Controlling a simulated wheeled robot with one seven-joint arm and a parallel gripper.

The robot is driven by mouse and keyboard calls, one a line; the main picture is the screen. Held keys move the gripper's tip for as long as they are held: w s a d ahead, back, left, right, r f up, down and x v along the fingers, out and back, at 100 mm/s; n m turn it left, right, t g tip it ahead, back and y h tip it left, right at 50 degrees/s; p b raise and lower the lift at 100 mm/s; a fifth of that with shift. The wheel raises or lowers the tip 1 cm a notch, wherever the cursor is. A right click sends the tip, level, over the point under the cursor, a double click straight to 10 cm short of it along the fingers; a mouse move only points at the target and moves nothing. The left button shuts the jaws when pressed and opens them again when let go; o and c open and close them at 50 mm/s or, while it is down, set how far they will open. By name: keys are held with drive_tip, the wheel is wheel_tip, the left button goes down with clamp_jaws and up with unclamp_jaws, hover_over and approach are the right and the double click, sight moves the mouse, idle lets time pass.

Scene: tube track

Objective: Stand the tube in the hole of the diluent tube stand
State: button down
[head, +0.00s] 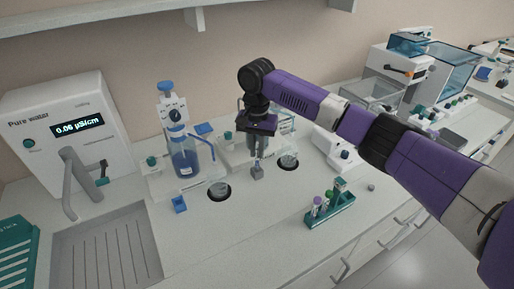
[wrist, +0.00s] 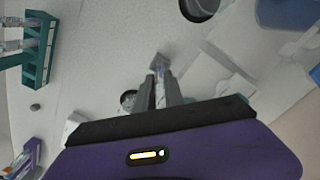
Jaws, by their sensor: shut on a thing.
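My gripper (head: 257,152) points down over the middle of the bench, its jaws closed on a slim tube. In the wrist view, the fingers (wrist: 162,90) close around the tube, and only a pale sliver of it shows. A small grey block (head: 257,172), which seems to be the diluent tube stand, is directly below the fingertips. It also shows in the wrist view as a grey square (wrist: 158,61) just beyond the fingertips. The fingers hide the hole, and I cannot tell whether the tube's lower end is inside it or just above.
Dark-rimmed wells with glass vessels lie left (head: 219,191) and right (head: 288,163) of the block. A green rack (head: 330,208) with several tubes stands at front right. A blue-liquid bottle (head: 185,160) stands at left, near a small blue block (head: 180,204).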

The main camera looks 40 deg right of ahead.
drive_tip(key=shift+f, duration=1.3)
idle(0.6)
drive_tip(key=c, duration=1.3)
unclamp_jaws()
drive_tip(key=shift+c, duration=0.2)
drive_tip(key=shift+r, duration=0.1)
wheel_tip(320, 180, up, 8)
drive_tip(key=shift+f+b, duration=0.2)
drive_tip(key=shift+b, duration=0.3)
